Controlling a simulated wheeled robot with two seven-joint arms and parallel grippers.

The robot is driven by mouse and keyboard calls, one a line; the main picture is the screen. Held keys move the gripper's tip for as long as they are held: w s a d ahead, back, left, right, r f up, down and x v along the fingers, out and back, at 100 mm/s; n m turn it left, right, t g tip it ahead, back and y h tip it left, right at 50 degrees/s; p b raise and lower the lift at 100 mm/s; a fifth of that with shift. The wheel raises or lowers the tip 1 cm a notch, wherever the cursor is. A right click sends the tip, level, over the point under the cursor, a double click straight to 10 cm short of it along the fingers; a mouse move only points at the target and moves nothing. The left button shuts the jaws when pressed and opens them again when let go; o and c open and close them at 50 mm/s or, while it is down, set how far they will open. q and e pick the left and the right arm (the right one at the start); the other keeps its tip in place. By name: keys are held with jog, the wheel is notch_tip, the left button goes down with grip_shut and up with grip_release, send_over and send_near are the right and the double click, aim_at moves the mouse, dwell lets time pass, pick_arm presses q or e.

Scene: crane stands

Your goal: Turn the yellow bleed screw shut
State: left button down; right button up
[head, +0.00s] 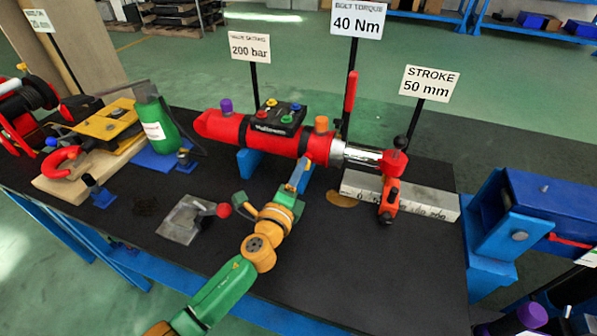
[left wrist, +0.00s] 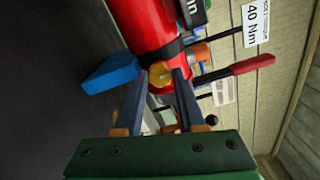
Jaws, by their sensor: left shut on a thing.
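The yellow bleed screw (left wrist: 160,75) sits on the side of the red cylinder (left wrist: 145,28) in the left wrist view. My left gripper (left wrist: 161,76) has its two fingers on either side of the screw and is shut on it. In the head view the red cylinder (head: 262,137) lies across the bench, and my left gripper (head: 299,175) reaches its near side close to the rod end. The screw is hidden there by the gripper. How far the screw is turned cannot be told. My right gripper is not in view.
The black bench top (head: 340,270) is clear in front. A red-knobbed plate (head: 185,220) and a green bottle (head: 155,120) stand left. Sign posts rise behind, and a blue vise-like block (head: 545,205) stands at the right.

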pick_arm(q)
jog(key=c, duration=0.5)
grip_release()
jog(key=v, duration=0.7)
jog(key=shift+p, duration=0.4)
